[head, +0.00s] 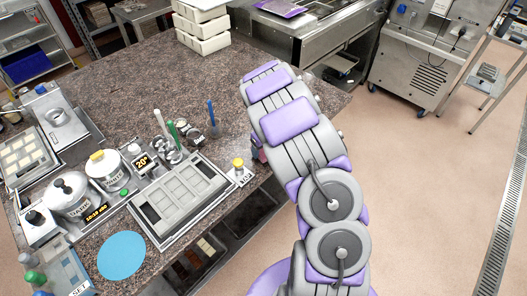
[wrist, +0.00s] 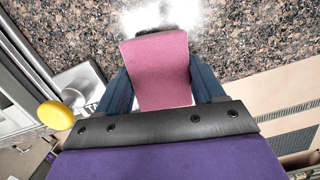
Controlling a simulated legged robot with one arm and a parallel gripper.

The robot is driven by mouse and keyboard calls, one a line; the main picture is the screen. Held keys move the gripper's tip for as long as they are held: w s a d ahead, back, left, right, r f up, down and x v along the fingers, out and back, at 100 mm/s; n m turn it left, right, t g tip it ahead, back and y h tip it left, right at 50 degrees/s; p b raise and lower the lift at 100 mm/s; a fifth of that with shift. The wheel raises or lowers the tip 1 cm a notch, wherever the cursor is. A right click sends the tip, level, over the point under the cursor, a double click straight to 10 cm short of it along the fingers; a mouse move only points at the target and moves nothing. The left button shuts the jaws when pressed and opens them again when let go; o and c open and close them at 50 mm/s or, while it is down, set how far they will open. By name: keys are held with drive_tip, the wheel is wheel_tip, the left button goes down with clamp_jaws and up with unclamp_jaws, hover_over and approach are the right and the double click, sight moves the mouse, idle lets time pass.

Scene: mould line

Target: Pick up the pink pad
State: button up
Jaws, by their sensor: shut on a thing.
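The pink pad (wrist: 158,72) is in the wrist view, between the two blue fingers of my gripper (wrist: 163,84). The fingers are shut on its sides. Its far end points towards a white powdery patch (wrist: 165,18) on the speckled counter. I cannot tell whether the pad touches the counter. In the head view my arm hides most of the gripper and the pad, near the counter's front edge; only a small reddish bit shows beside the arm.
A yellow knob (head: 238,162) stands just left of my gripper; it also shows in the wrist view (wrist: 55,115). A grey mould tray (head: 178,200), two lidded pots and a blue disc (head: 121,255) lie further left. White blocks (head: 203,30) are stacked at the back. The counter's middle is clear.

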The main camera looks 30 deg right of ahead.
drive_tip(key=shift+s+r, duration=0.1)
drive_tip(key=shift+r, duration=0.8)
drive_tip(key=s+a, duration=0.2)
drive_tip(key=s, duration=0.5)
drive_tip(key=s+a+r+p, duration=0.1)
drive_tip(key=s+a, duration=0.2)
drive_tip(key=s, duration=0.5)
drive_tip(key=shift+a, duration=0.15)
drive_tip(key=o, duration=0.6)
drive_tip(key=shift+c, duration=0.2)
drive_tip(key=c, duration=0.4)
drive_tip(key=shift+w, duration=0.1)
